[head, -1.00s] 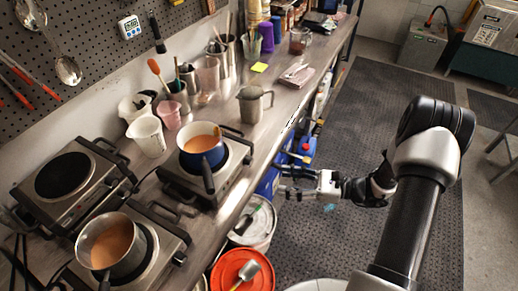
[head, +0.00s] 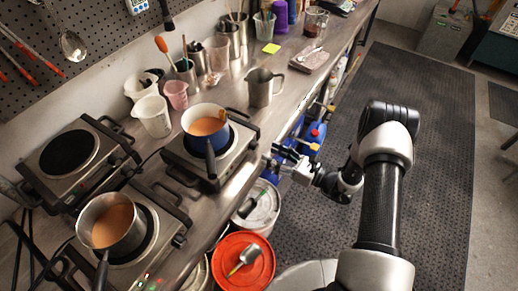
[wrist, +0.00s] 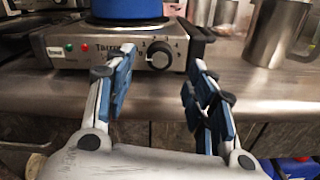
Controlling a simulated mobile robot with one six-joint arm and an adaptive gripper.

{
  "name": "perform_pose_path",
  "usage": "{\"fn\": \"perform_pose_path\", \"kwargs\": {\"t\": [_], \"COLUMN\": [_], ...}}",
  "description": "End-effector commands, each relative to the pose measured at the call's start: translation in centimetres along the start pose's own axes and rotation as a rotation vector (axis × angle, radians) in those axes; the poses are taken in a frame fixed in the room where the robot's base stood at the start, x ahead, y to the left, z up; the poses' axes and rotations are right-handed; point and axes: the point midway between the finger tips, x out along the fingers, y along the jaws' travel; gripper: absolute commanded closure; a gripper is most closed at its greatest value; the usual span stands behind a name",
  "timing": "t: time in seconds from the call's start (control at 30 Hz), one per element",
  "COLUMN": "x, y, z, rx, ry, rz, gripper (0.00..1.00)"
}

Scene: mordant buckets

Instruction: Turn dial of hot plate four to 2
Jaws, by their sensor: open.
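A hot plate (head: 222,165) with a blue pot (head: 206,128) of orange liquid on it stands at the bench's front edge. In the wrist view this hot plate (wrist: 110,48) faces me, with a round dark dial (wrist: 159,55), printed numbers around it, and red and green lamps at left. A small label at its left is too small to read. The dial's exact setting is unclear. My gripper (wrist: 162,68) is open and empty; its fingers frame the dial from in front, apart from it. In the head view my gripper (head: 280,160) is just right of this hot plate.
Another hot plate (head: 175,238) holds a steel pan (head: 110,222); a bare one (head: 70,155) sits behind it. A steel jug (head: 262,88) stands right of the blue pot. Buckets with a red lid (head: 243,275) and a white lid (head: 262,205) stand below the bench edge.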

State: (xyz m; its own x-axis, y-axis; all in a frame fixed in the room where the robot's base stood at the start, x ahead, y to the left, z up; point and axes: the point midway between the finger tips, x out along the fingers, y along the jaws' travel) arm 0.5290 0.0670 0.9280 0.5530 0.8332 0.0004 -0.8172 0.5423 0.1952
Motion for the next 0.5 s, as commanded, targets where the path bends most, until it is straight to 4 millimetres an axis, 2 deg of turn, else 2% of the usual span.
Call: {"fn": "perform_pose_path", "kwargs": {"t": [0.03,0.2,0.33,0.5], "x": [1.2,4.1,5.4,6.0], "y": [0.1,0.1,0.0,0.0], "z": [-0.1,-0.1,0.0,0.0], "rx": [-0.002,-0.002,-0.001,-0.001], "ry": [0.001,0.001,0.001,0.0], "rz": [0.005,0.004,0.003,0.0], "gripper": [0.5,0.5,0.5,0.5]}}
